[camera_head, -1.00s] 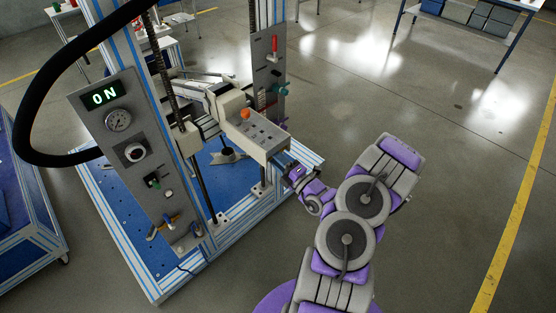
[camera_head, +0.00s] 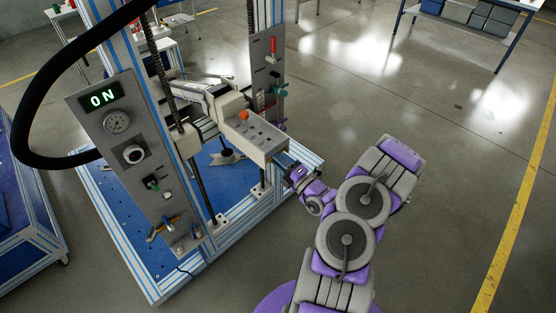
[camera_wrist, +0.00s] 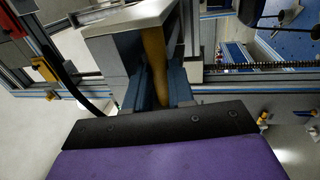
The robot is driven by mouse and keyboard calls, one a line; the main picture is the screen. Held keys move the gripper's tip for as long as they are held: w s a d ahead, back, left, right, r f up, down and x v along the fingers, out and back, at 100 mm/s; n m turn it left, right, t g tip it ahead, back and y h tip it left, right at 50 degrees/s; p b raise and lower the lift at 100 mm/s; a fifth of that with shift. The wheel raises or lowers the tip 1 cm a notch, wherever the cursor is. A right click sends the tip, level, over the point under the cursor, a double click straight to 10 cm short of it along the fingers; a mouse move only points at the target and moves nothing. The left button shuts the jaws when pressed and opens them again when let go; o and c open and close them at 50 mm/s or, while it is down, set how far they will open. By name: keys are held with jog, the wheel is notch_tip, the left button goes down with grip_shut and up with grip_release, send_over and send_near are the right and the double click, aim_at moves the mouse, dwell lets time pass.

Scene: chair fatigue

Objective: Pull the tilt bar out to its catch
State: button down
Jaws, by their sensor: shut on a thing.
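The tilt bar appears to be the brown-orange round bar (camera_wrist: 154,60) in the wrist view. It runs from under the pale edge of a box down between the dark blue fingers of my gripper (camera_wrist: 157,90). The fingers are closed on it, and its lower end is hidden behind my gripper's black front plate. In the head view my gripper (camera_head: 289,171) is at the near right end of the beige control box (camera_head: 256,136), close below its edge. The bar itself cannot be made out there. The catch cannot be made out in either view.
The test frame stands on a blue base (camera_head: 140,245). Its left panel (camera_head: 138,160) has a lit ON display and a gauge. A right panel (camera_head: 268,75) has a red handle. A blue cart (camera_head: 35,225) stands at the left. The floor (camera_head: 440,130) to the right is clear.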

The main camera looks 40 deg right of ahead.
jog(key=a+r+p+v, duration=0.1)
jog(key=r+p+v, duration=0.2)
jog(key=p+v, duration=0.9)
jog(key=s+d+f, duration=0.1)
jog(key=s, duration=0.2)
jog(key=shift+s, duration=0.2)
jog(key=shift+f, duration=0.15)
jog(key=c, duration=1.4)
grip_release()
jog(key=shift+o, duration=0.8)
jog(key=shift+s, duration=0.1)
jog(key=shift+a, duration=0.1)
jog(key=shift+r, duration=0.2)
jog(key=p+v, duration=0.2)
jog(key=v, duration=1.5)
jog(key=shift+s, duration=0.25)
